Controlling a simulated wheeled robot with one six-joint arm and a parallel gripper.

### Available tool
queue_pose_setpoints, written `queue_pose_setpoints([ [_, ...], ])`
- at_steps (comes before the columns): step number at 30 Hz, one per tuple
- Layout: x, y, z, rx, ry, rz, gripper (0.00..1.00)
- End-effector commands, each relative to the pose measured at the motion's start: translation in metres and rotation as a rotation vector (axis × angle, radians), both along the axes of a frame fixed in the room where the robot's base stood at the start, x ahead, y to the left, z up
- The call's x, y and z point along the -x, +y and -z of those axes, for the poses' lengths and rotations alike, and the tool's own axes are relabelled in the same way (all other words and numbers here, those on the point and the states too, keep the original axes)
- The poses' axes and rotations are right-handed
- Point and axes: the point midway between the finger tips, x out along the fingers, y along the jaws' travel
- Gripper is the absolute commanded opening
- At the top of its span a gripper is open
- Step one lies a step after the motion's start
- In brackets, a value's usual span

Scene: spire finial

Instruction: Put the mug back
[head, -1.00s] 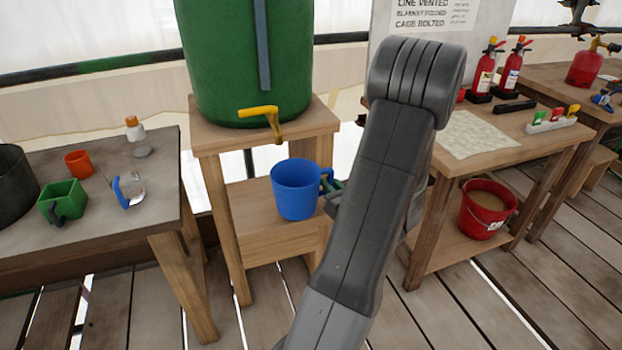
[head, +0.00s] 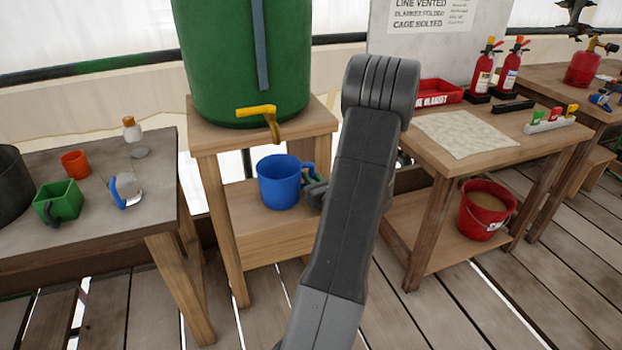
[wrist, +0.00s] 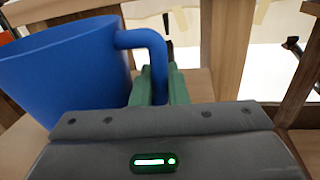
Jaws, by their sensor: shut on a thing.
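A blue mug (head: 279,184) is upright at the lower shelf of the wooden stand, below the brass tap of the green barrel. Its handle faces right. My gripper (head: 314,188) is shut on that handle from the right, partly hidden by my arm. In the wrist view the blue mug (wrist: 65,75) fills the upper left, and the green fingers of my gripper (wrist: 160,88) close around the lower part of the handle. I cannot tell whether the mug's base touches the shelf.
The stand's lower shelf (head: 262,232) has bare wood in front of the mug. The brass tap (head: 268,118) hangs above. The left table (head: 95,225) holds an orange mug (head: 75,163), a green square mug (head: 58,201) and a blue-handled clear mug (head: 126,190). A red bucket (head: 485,210) stands at right.

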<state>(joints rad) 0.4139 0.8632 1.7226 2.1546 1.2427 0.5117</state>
Motion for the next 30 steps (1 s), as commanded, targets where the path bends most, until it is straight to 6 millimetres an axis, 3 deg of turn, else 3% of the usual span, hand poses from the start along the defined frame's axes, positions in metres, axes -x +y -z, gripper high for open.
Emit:
queue_pose_setpoints([
  [8, 0.0, 0.0, 0.003, 0.0, -0.001, 0.0, 0.0],
  [9, 0.0, 0.0, 0.003, 0.001, 0.0, 0.0, 0.16],
  [12, 0.0, 0.0, 0.002, 0.001, 0.0, 0.0, 0.35],
  [24, 0.0, 0.0, -0.003, 0.001, 0.0, 0.0, 0.35],
  [30, 0.033, -0.019, -0.001, 0.0, 0.002, 0.004, 0.35],
])
